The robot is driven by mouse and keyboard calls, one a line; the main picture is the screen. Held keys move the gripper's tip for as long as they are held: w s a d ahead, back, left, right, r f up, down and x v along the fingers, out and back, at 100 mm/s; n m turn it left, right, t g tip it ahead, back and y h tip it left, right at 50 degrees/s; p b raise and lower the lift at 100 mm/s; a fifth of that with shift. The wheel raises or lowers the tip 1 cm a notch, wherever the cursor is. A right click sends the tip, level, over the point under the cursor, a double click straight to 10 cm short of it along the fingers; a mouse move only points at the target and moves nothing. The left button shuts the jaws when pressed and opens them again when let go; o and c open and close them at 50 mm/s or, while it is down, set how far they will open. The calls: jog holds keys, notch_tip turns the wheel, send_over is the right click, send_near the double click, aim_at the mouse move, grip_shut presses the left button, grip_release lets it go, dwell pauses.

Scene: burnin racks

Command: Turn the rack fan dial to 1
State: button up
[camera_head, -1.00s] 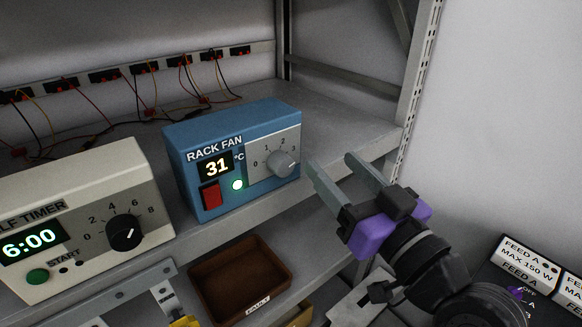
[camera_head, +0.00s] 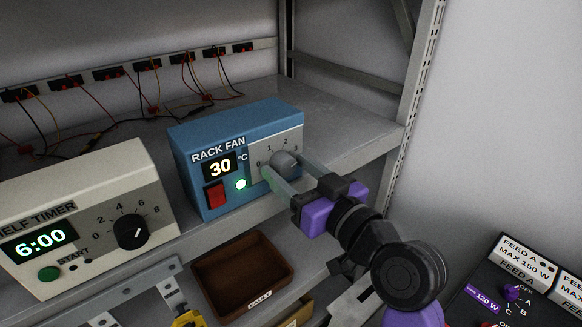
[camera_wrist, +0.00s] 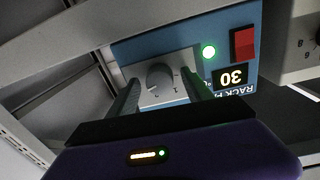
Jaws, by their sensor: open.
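The blue rack fan box (camera_head: 237,119) stands on the shelf, with a display reading 30 °C, a lit green lamp and a red switch. Its grey dial (camera_head: 284,161) sits on a pale plate marked 0 to 3. The dial also shows in the wrist view (camera_wrist: 160,76), upside down. My gripper (camera_head: 283,172) is open, with its fingers reaching to the panel on either side of the dial. I cannot tell whether they touch it. The fingers partly cover the plate, and the dial's pointer is hard to read. The gripper also shows in the wrist view (camera_wrist: 160,95).
The cream shelf timer (camera_head: 85,215), reading 6:00, stands left of the fan box. A brown tray (camera_head: 240,275) lies below. A dark feed panel (camera_head: 505,290) is at the lower right, and a shelf upright (camera_head: 407,105) rises to the right.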

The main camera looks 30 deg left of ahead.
grip_shut()
